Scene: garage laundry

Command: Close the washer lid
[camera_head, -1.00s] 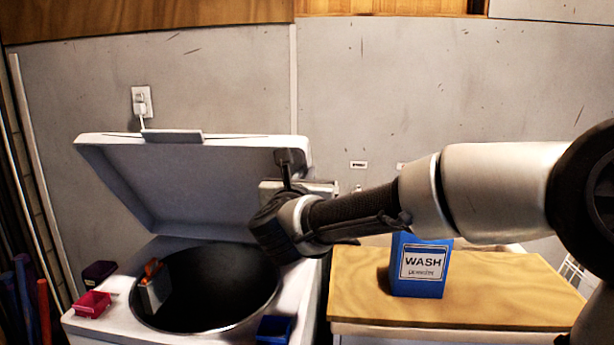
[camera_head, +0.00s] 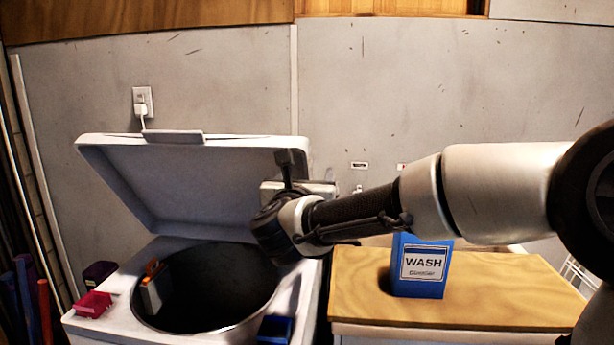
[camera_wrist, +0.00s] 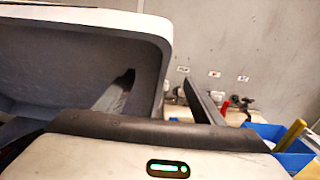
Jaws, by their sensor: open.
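The white washer (camera_head: 300,300) stands at the left in the head view with its round dark drum (camera_head: 222,285) uncovered. Its lid (camera_head: 200,180) is raised and leans back near the wall. My gripper (camera_head: 287,168) is at the right edge of the lid, and its far side is partly hidden by my wrist. In the wrist view the lid (camera_wrist: 90,20) fills the upper left. My gripper (camera_wrist: 158,85) is open there, with one finger in front of the lid's inner face and the other outside its edge. I cannot tell whether either finger touches the lid.
A grey item with an orange top (camera_head: 151,286) stands in the drum opening. A red box (camera_head: 93,304), a dark box (camera_head: 99,271) and a blue box (camera_head: 274,329) sit on the washer's rim. A blue WASH box (camera_head: 421,266) stands on the wooden counter (camera_head: 500,290) at the right.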

